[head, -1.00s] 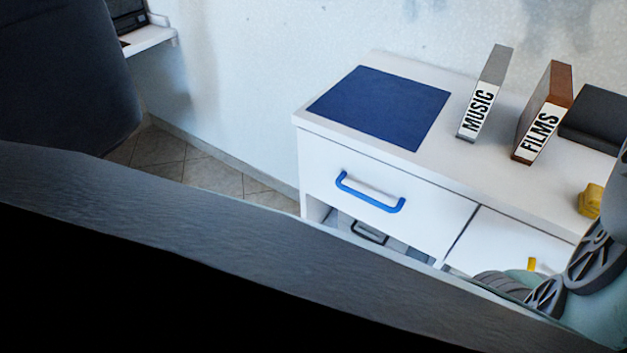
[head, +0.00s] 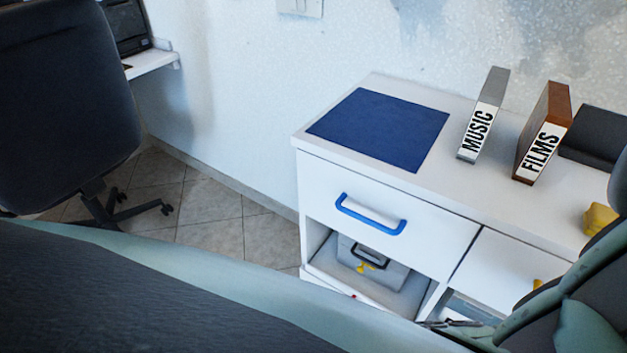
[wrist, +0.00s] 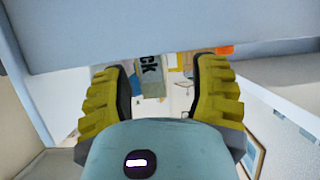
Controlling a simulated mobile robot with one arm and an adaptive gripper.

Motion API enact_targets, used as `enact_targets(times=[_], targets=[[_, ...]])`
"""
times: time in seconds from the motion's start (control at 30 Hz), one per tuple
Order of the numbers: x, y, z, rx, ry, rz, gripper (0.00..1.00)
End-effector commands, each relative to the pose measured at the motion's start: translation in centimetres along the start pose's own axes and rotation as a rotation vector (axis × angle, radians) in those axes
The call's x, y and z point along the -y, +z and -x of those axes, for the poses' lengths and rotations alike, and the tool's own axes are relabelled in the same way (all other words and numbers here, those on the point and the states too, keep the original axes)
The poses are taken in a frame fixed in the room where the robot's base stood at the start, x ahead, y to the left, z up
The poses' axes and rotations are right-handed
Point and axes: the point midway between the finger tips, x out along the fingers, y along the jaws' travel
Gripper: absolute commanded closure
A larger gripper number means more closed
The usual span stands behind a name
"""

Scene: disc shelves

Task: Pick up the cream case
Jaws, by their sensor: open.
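I cannot pick out the cream case for certain in either view. In the wrist view, my gripper (wrist: 165,72) is open, its two yellow ribbed fingers apart with nothing held between them. Beyond the fingertips is a cluttered patch with a grey item (wrist: 151,78) bearing part of a word, and small pale and tan pieces too small to identify. A pale blue-grey panel (wrist: 160,32) crosses the view just beyond the fingers and hides what lies behind it. In the head view my arm covers the lower right, and the fingers cannot be made out.
A white cabinet (head: 385,205) carries a blue mat (head: 380,128), a MUSIC box (head: 483,115), a FILMS box (head: 543,132), a dark box (head: 597,138) and a yellow object (head: 599,219). A grey case (head: 372,262) sits in its lower compartment. A dark chair (head: 65,95) stands left on tiled floor.

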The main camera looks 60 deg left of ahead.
Motion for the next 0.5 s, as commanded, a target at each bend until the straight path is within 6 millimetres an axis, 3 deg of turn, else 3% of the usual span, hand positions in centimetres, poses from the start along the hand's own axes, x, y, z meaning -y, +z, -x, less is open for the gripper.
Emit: enact_targets(times=[0.23,0.5], targets=[[-0.4,-0.3,-1.1,-0.003,0.005,-0.003,0.4],[-0.8,-0.5,-4.3,-0.005,0.002,-0.002,0.4]])
